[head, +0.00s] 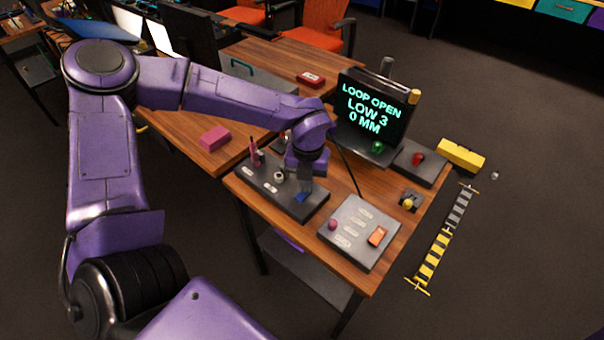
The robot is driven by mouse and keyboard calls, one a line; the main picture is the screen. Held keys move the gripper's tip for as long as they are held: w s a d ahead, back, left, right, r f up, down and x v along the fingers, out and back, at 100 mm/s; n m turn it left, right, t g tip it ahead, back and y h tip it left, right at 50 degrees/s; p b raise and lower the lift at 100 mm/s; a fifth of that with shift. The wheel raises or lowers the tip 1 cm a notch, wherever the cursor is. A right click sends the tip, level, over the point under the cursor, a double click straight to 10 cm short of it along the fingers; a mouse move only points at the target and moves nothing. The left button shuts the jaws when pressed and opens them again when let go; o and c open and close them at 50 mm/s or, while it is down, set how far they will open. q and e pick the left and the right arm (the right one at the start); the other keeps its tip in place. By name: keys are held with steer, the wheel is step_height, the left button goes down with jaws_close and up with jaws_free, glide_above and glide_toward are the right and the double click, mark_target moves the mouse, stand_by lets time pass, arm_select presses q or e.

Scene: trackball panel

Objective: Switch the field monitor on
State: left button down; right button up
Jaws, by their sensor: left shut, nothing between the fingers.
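A dark display (372,108) stands at the back of the desk, lit with green text: "LOOP OPEN", "LOW 3", "0 MM". I cannot tell whether it is the field monitor. A green knob (377,147) is at its base. A dark panel (312,207) carries a pink upright lever (255,152), a pale round knob (279,177) and a blue part (301,197). My left gripper (304,191) is shut and empty, pointing down over this panel by the blue part; whether they touch is unclear. My right gripper is not in view.
A grey panel (362,215) holds a magenta ball (332,224) and an orange switch (377,236). A red knob (417,158) and a yellow knob (408,203) sit on small boxes to the right. A pink block (215,138) lies left.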

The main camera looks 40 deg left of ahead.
arm_select(q)
step_height(320, 180, up, 7)
steer(key=p, duration=0.5)
steer(key=shift+f+p, duration=0.15)
steer(key=shift+p, duration=0.15)
steer(key=shift+f, duration=0.1)
